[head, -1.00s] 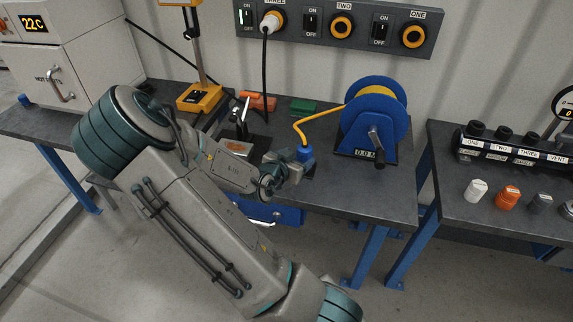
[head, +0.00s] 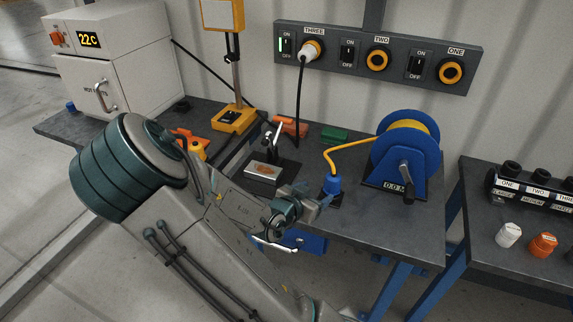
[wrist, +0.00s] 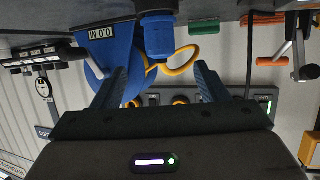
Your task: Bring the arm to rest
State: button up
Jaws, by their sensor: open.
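My gripper (head: 318,200) is at the front edge of the workbench in the head view, at the end of my folded grey and teal arm. Its two fingers show in the wrist view (wrist: 160,85), spread apart with nothing held between them. A blue connector (head: 331,186) with a yellow hose stands on the bench just beyond the gripper. It also shows in the wrist view (wrist: 158,38), beyond the fingertips; I cannot tell how wide the gap is. The hose runs to a blue reel (head: 405,150) with a crank.
A metal plate on a dark stand (head: 265,172), a yellow-based post (head: 235,118) and a white oven (head: 110,60) stand on the bench. A socket panel (head: 375,58) is on the wall. A second table (head: 480,220) stands right, with a floor gap between.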

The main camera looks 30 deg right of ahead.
jog(key=a+f+y, duration=0.3)
jog(key=shift+w, duration=0.35)
jog(key=a+r+n+y, duration=0.2)
jog(key=a+n+y, duration=0.3)
jog(key=a+y, duration=0.6)
jog(key=s+a+r+n+g, duration=0.1)
jog(key=s+a+r+n, duration=0.1)
jog(key=s+r+n, duration=0.2)
jog(key=s+a+r+n+g+h, duration=0.1)
jog(key=s+a+r+n+g, duration=0.1)
jog(key=s+r, duration=0.8)
jog(key=shift+s+a+n, duration=0.55)
jog(key=shift+a+n, duration=0.15)
jog(key=shift+n, duration=0.2)
